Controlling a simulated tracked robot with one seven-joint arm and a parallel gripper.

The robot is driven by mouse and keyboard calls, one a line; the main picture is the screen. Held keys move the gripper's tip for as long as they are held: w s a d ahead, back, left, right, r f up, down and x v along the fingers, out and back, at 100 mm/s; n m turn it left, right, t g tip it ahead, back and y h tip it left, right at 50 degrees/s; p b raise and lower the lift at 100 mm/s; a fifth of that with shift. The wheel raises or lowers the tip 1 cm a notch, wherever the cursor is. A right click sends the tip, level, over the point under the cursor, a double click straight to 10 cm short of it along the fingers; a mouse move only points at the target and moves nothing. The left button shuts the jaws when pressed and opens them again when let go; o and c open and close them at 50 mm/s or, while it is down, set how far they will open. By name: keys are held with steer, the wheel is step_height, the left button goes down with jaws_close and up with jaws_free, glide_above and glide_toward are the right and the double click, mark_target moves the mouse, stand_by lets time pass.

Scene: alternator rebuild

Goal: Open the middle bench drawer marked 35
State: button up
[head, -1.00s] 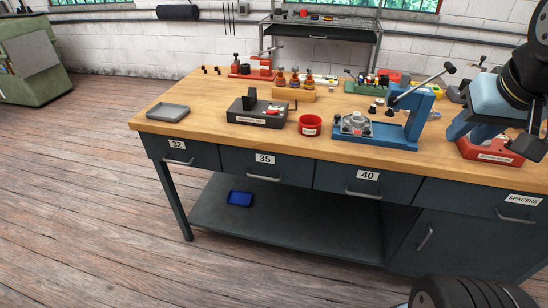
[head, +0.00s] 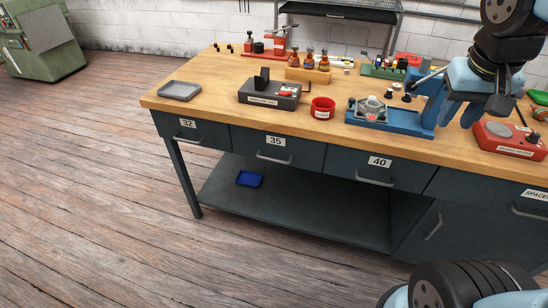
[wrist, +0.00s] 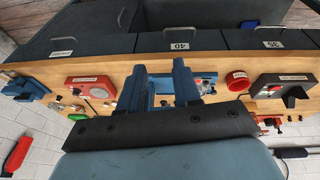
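The drawer marked 35 (head: 300,154) is shut, in the row under the bench top between the drawers marked 32 and 40. Its bar handle (head: 274,158) sits below the white label. In the wrist view, which is upside down, drawer 35 (wrist: 290,36) is at the upper right. My gripper (head: 460,112) is over the right part of the bench top, apart from drawer 35 and to its right. In the wrist view, my gripper's two blue fingers (wrist: 160,72) stand apart with nothing between them.
On the wooden bench top (head: 225,80) stand a blue fixture (head: 395,118), a red cup (head: 322,108), a black block (head: 270,94) and a grey tray (head: 180,91). A blue bin (head: 249,179) lies on the lower shelf. The floor in front is clear.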

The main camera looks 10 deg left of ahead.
steer(key=w+a+f+n+g+h, duration=0.2)
steer(key=w+a+f+h, duration=0.4)
steer(key=w+f, duration=0.4)
steer(key=n+t+y, duration=0.5)
steer(key=n+t, duration=1)
steer(key=t, duration=0.4)
glide_toward(272, 160)
steer(key=shift+y, duration=0.3)
steer(key=w, duration=0.3)
steer(key=w+r, duration=0.1)
steer(key=w, duration=0.6)
steer(key=shift+w+d+r, duration=0.15)
steer(key=shift+d, duration=0.25)
jaws_close()
steer(key=shift+d, duration=0.15)
